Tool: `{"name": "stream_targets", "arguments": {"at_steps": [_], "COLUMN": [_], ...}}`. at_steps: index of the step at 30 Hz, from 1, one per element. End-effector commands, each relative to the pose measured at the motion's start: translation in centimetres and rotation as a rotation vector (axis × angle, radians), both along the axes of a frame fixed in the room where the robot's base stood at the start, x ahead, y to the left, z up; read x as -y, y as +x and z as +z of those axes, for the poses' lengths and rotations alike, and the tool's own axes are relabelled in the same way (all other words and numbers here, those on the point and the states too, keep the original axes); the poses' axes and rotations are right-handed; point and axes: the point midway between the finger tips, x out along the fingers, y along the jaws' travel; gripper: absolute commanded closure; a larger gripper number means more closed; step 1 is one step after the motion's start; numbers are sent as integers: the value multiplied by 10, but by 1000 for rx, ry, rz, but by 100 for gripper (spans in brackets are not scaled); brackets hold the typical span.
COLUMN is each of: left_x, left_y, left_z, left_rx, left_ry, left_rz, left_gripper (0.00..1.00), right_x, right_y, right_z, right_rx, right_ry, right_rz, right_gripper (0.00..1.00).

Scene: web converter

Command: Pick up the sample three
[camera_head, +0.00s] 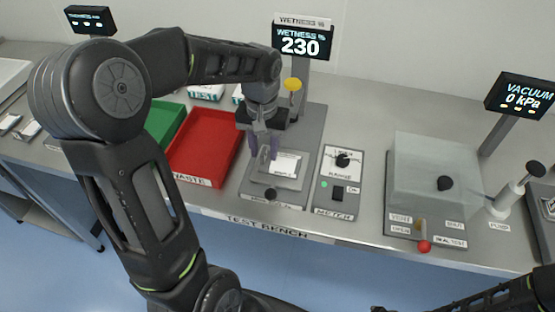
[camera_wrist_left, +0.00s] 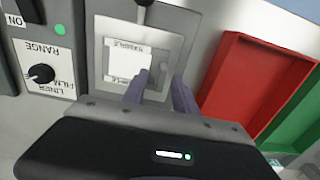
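A white square sample (camera_head: 287,164) lies flat on the grey plate of the wetness meter (camera_head: 258,186). In the left wrist view the sample (camera_wrist_left: 127,62) has an upside-down label whose number I cannot read clearly, so I cannot confirm that it is sample three. My left gripper (camera_head: 264,150) points down over the left part of the meter plate. In the left wrist view its two purple fingers (camera_wrist_left: 160,80) are apart with nothing between them, beside the sample's edge. My right arm shows only at the bottom right corner, and its gripper is out of view.
A red waste tray (camera_head: 205,147) and a green tray (camera_head: 163,121) stand left of the meter. A switch panel with a black knob (camera_head: 343,160) stands to its right. Further right are a clear vacuum chamber (camera_head: 435,165) and a pump (camera_head: 513,194). The wetness display (camera_head: 301,42) reads 230.

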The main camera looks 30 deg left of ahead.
Motion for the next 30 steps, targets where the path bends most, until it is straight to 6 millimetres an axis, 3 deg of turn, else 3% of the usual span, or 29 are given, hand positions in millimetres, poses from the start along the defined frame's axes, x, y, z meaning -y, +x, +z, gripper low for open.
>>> {"name": "stream_targets", "arguments": {"at_steps": [18,30], "left_x": [0,0], "left_y": [0,0], "left_z": [-1,-1], "left_rx": [1,1], "left_ry": [0,0], "left_rz": [1,1], "left_gripper": [66,99], "right_x": [0,0], "right_y": [0,0], "right_z": [0,0], "right_rx": [0,0], "right_ry": [0,0], "right_rz": [0,0], "right_gripper": [64,64]}}
